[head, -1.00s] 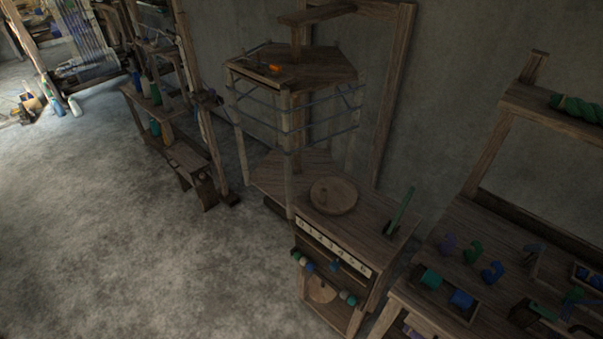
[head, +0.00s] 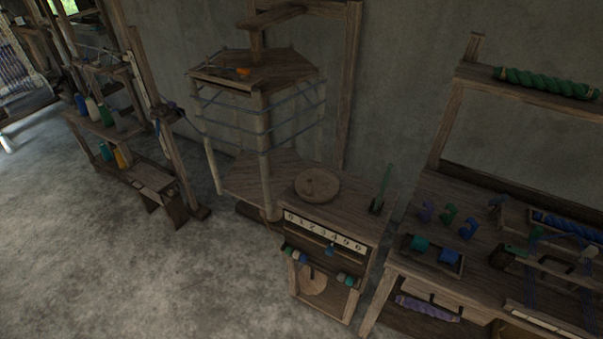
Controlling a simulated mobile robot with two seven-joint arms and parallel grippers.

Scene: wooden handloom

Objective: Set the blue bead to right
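A small blue bead (head: 330,249) shows on the front of a wooden cabinet (head: 330,212), just below a pale strip of numerals (head: 323,232). It is too small to tell exactly how it is mounted or which numeral it lines up with. Lower on the same front, several other small beads sit in two groups, a left group (head: 294,255) with green and white and a right group (head: 345,280) with green and blue. Neither of my grippers is in view.
A round wooden disc (head: 317,185) and an upright green piece (head: 386,186) are on the cabinet top. A bench (head: 420,262) with spools stands close on the right. A warping frame (head: 262,120) stands behind. Grey floor (head: 150,285) is clear at front left.

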